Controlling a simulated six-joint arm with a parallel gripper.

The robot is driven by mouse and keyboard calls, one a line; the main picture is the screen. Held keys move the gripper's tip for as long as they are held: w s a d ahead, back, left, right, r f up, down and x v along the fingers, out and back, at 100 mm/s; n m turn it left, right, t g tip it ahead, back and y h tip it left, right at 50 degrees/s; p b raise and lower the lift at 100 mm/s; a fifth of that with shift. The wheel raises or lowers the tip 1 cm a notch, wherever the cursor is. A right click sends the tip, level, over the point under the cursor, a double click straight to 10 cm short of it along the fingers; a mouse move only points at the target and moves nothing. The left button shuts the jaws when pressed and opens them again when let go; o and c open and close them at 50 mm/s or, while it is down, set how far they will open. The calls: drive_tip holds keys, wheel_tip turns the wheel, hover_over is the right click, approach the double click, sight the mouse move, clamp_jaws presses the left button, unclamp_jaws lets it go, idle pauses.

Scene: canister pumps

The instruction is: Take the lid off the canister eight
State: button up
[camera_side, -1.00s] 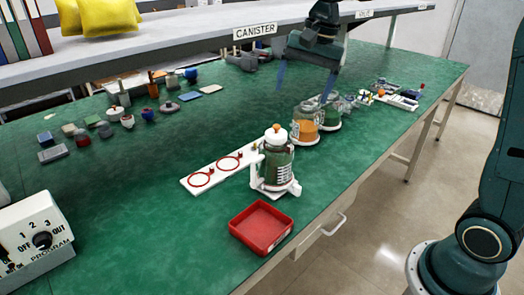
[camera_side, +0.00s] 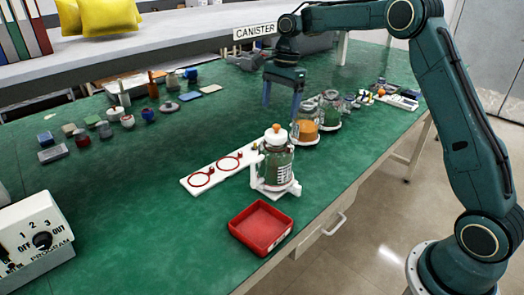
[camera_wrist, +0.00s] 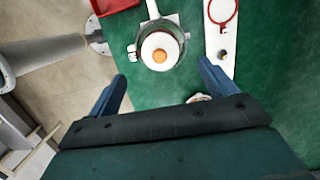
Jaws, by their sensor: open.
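The nearest canister (camera_side: 278,163) is a glass jar with green contents and a white lid with an orange knob (camera_side: 277,130). It stands upright in a white holder (camera_side: 276,187) with the lid on. From above, the lid (camera_wrist: 160,49) and its knob show in the wrist view. I cannot read a number on it. Two more glass jars stand behind it, one with orange contents (camera_side: 304,126) and one with green (camera_side: 331,112). My gripper (camera_side: 282,108) is open and empty, pointing down, above and behind the nearest canister. Its fingers (camera_wrist: 162,84) also show in the wrist view, apart from the jar.
A white board with two red rings (camera_side: 217,170) lies left of the canister. A red tray (camera_side: 261,227) sits in front near the table edge. A white dial box (camera_side: 38,236) stands at left. Small pots and blocks lie at back left. The green table's middle left is clear.

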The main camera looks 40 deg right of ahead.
sight(277, 125)
drive_tip(key=shift+f, duration=0.1)
drive_tip(key=shift+a+f, duration=0.2)
drive_tip(key=shift+f, duration=0.95)
drive_tip(key=shift+f, duration=0.1)
drive_tip(key=shift+a+f, duration=0.2)
drive_tip(key=shift+f, duration=1)
drive_tip(key=shift+a+f, duration=0.15)
drive_tip(key=shift+f, duration=1.05)
drive_tip(key=shift+c, duration=0.2)
drive_tip(key=c, duration=1)
